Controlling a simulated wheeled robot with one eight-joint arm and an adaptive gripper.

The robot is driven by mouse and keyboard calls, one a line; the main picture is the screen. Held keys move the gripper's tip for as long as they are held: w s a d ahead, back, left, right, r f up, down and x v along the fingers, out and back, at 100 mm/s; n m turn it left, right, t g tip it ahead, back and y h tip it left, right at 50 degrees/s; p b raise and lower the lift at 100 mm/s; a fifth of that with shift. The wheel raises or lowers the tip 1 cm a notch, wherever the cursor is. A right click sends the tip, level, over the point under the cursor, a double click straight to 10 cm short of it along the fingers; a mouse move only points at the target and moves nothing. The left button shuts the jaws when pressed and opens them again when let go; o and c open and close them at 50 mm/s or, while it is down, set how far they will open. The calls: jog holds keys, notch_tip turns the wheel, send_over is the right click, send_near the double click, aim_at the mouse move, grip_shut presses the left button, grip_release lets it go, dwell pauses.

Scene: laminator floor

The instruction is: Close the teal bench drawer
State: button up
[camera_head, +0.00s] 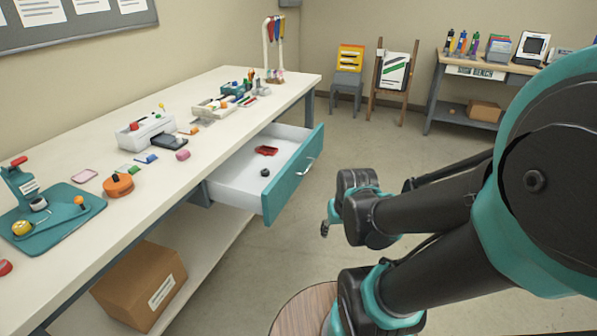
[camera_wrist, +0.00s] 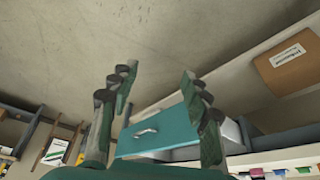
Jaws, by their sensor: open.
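The teal bench drawer (camera_head: 293,176) is pulled out from under the white bench top. Its teal front and silver handle (camera_head: 305,167) face right. A red item (camera_head: 266,151) and a small dark item (camera_head: 265,172) lie inside. In the wrist view, the drawer front (camera_wrist: 160,135) appears between and beyond the fingers, with the handle (camera_wrist: 146,132) visible. My gripper (camera_wrist: 158,85) is open and empty, its two fingers spread apart. In the head view my arm stands to the right of the drawer, apart from it; the fingers are mostly hidden.
A cardboard box (camera_head: 140,285) sits on the lower shelf. A chair (camera_head: 347,75), an easel (camera_head: 393,72) and a second bench (camera_head: 480,72) stand at the back. Floor right of the drawer is clear.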

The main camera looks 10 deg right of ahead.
jog(key=shift+w+a+r+m, duration=0.1)
jog(key=shift+w+m, duration=0.2)
jog(key=shift+w, duration=0.15)
jog(key=shift+c, duration=1.2)
jog(key=w+m, duration=0.1)
jog(key=w, duration=0.1)
jog(key=w+a+m+y, duration=0.1)
jog(key=w+m, duration=0.1)
jog(key=w+r+m, duration=0.1)
jog(key=w+m, duration=0.1)
jog(key=shift+a+y, duration=0.15)
jog(key=shift+y, duration=0.25)
jog(key=c, duration=0.7)
jog(key=w+m, duration=0.2)
jog(key=w+m+y, duration=0.1)
jog(key=w+m, duration=0.2)
jog(key=w, duration=0.2)
jog(key=shift+a+m+y, duration=0.35)
jog(key=shift+m+y, duration=0.05)
grip_shut()
jog(key=m+y, duration=0.4)
jog(key=m, duration=0.8)
send_near(286, 191)
notch_tip(286, 191, down, 4)
jog(key=shift+w+a, duration=0.4)
jog(key=shift+a, duration=0.5)
jog(key=shift+w+a, duration=0.35)
jog(key=shift+a, duration=0.55)
